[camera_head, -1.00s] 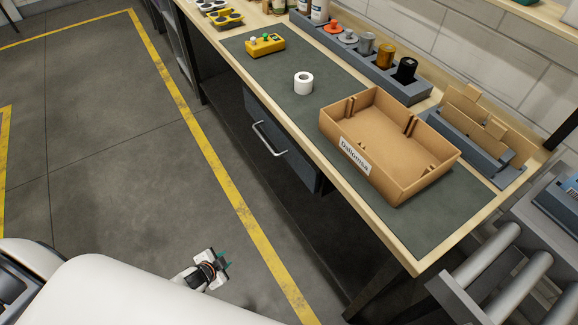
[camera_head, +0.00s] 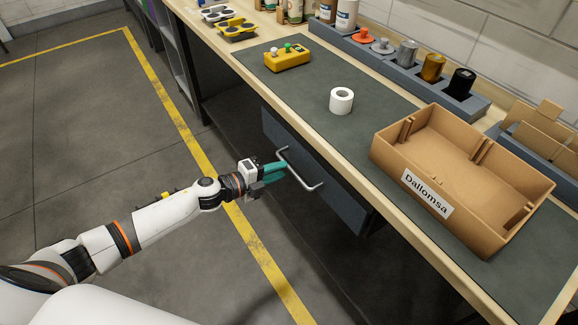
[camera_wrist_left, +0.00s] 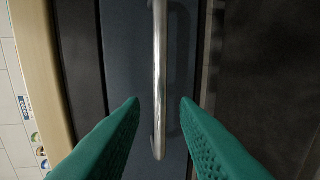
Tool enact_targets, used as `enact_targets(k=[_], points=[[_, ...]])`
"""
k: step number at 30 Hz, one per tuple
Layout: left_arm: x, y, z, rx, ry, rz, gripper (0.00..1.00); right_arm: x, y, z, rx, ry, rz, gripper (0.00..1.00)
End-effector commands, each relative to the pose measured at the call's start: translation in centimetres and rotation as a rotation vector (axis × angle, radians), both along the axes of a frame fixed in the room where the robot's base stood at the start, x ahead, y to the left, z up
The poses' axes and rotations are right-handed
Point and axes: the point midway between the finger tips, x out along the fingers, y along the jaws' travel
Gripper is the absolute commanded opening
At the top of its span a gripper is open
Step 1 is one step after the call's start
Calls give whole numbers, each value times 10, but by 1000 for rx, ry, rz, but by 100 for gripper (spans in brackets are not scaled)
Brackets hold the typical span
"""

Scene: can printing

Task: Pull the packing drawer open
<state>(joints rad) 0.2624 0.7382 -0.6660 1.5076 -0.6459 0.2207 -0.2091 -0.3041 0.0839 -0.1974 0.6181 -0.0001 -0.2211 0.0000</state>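The packing drawer (camera_head: 335,196) is a dark blue-grey front under the bench top, and it looks shut. Its silver bar handle (camera_head: 301,177) also shows in the left wrist view (camera_wrist_left: 159,70), running lengthwise between the two teal fingers. In the left wrist view the left gripper (camera_wrist_left: 160,103) is open, a fingertip on each side of the bar with gaps. I cannot tell whether the bar is within the fingers' depth. My right gripper is not in view.
The bench top (camera_head: 400,185) overhangs the drawer. On its mat are a cardboard box (camera_head: 450,165), a white tape roll (camera_head: 341,101) and a yellow button box (camera_head: 287,59). A grey holder (camera_head: 400,70) carries several cans. The floor before the drawer is clear.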

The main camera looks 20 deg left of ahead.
Motion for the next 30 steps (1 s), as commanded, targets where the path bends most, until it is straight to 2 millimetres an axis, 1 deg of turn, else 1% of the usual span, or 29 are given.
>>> enact_targets(k=[1,3,7,12,19,24,30], points=[[8,-7,-1,0,-2,0,28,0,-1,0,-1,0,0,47],[16,-13,-4,0,-1,0,28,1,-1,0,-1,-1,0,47],[27,-21,-7,-1,-1,0,28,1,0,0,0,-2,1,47],[32,-26,-9,1,1,0,28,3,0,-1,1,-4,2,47],[32,-26,-9,1,1,0,28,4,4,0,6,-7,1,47],[32,-26,-9,1,1,0,0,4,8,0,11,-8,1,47],[32,-25,-9,1,1,0,0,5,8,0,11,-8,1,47]])
